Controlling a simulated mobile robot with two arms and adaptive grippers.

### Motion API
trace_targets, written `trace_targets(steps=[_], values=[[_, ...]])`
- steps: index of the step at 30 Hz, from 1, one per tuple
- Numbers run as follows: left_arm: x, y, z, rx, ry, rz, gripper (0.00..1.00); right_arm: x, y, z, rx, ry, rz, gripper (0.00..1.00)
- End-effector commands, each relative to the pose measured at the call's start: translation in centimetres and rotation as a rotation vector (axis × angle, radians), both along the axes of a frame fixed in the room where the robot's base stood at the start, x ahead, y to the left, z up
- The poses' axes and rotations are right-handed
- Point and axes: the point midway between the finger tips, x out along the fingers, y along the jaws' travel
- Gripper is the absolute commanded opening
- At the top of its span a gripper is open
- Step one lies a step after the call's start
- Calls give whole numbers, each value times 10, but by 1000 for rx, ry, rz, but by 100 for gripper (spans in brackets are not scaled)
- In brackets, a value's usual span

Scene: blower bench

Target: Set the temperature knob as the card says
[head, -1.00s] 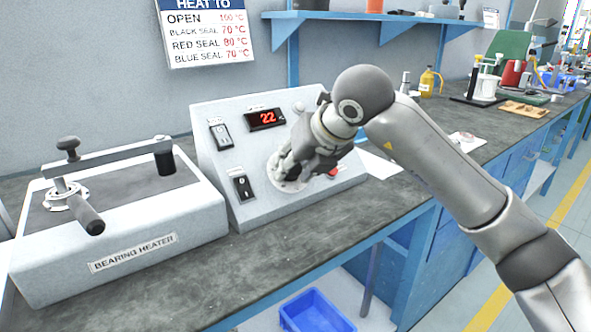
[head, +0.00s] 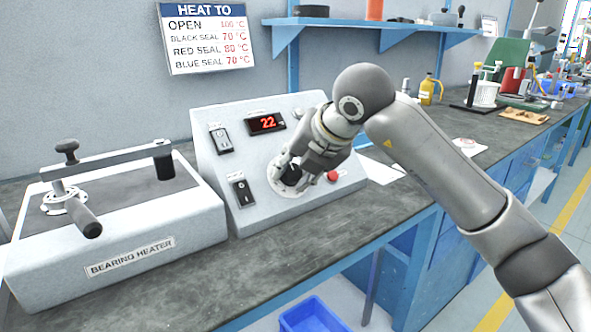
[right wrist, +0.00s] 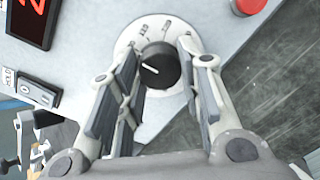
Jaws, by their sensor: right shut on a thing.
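The black temperature knob (head: 291,175) sits on a pale round dial on the sloped control box, and in the right wrist view (right wrist: 160,66) its white mark points to the left. My right gripper (head: 293,169) is shut on the knob, one finger on each side. The dial's printed figures (right wrist: 150,32) are partly hidden and too small to read surely. The red display (head: 267,122) reads 22. My left gripper is out of view.
The bearing heater (head: 120,240) stands left of the control box (head: 222,170). Two rocker switches (head: 221,138) and (head: 243,192) sit left of the dial, and a red button (head: 333,176) sits right of it. A blue shelf (head: 370,24) hangs above. The bench front is clear.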

Motion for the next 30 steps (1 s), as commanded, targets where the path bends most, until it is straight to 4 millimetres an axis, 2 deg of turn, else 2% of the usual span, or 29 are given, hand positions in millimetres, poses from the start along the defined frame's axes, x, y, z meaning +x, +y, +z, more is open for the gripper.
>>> trace_targets(steps=[5, 6, 11, 22, 26, 30], values=[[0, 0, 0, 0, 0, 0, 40, 0, 0, -1, -1, 2, 1, 10], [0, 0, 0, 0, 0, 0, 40, 0, 0, -1, -1, 2, 1, 35], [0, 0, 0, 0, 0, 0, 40, 0, 0, 0, -1, 1, 1, 56], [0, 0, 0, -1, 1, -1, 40, -2, -1, 3, -1, -1, 1, 56], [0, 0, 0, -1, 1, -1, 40, -10, -8, 15, 0, -3, 0, 56], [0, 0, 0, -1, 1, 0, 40, -27, -18, 37, -1, -5, 1, 56]])
